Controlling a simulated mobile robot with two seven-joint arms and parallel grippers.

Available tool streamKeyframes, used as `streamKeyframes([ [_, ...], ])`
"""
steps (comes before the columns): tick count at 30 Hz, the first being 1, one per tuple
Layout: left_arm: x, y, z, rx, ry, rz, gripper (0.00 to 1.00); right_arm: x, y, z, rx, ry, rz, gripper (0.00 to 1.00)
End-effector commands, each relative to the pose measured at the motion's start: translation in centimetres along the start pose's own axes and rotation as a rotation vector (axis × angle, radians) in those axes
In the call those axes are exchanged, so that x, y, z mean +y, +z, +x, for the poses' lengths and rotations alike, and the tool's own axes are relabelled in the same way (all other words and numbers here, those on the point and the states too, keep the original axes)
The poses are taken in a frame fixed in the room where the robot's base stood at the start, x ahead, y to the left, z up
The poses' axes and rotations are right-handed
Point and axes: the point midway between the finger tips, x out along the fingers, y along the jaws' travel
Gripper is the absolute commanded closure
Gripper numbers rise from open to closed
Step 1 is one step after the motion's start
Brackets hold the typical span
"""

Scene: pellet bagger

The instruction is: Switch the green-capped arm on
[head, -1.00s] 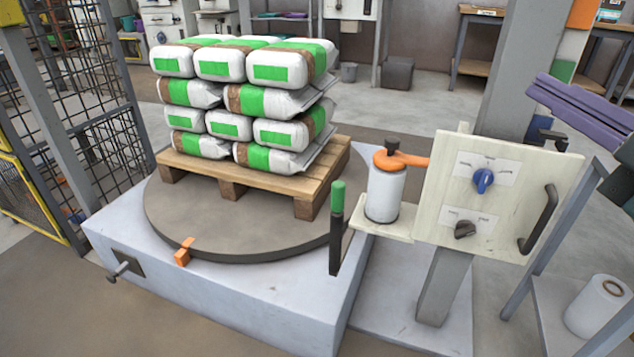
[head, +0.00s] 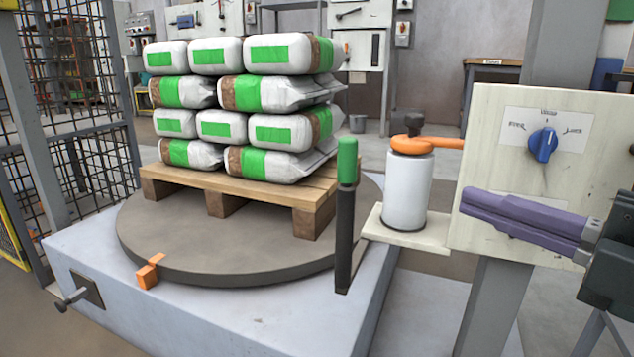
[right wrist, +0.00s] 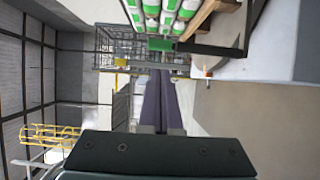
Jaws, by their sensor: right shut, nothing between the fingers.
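The green-capped arm (head: 345,225) is a dark upright bar with a green cap, standing at the right front of the turntable. In the right wrist view, its green cap (right wrist: 160,45) shows just beyond my fingertips. My right gripper (head: 468,203) has purple fingers shut together and empty. It points left in front of the control panel (head: 485,125), to the right of the arm and apart from it. The fingers also show in the right wrist view (right wrist: 161,76). My left gripper is not in view.
A pallet (head: 230,195) of green-banded sacks stands on the round turntable (head: 200,250). A white cylinder (head: 407,190) with an orange lever (head: 412,144) stands between the green-capped arm and the panel. A wire fence (head: 85,110) is at left.

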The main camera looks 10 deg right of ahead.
Motion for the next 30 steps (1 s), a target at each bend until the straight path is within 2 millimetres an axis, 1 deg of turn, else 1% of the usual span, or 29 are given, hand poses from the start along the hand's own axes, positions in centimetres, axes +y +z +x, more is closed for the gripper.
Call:
streamKeyframes([
  [7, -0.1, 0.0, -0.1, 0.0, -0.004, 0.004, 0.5, 0.1, 0.0, 0.0, -0.001, 0.001, 0.0, 1.0],
  [11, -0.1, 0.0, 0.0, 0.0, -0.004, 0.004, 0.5, 0.1, 0.0, 0.7, 0.0, 0.002, 0.001, 1.0],
  [14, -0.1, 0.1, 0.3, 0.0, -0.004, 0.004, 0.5, 0.1, 0.1, 2.1, 0.0, 0.003, -0.002, 1.0],
  [24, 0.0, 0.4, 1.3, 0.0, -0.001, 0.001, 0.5, 0.0, 0.1, 9.0, -0.002, 0.005, 0.0, 1.0],
  [27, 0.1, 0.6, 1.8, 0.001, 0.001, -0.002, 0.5, 0.0, 0.0, 10.8, -0.001, 0.005, -0.001, 1.0],
  [30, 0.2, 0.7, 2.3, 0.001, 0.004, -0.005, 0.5, 0.0, 0.0, 12.3, -0.001, 0.004, 0.0, 1.0],
])
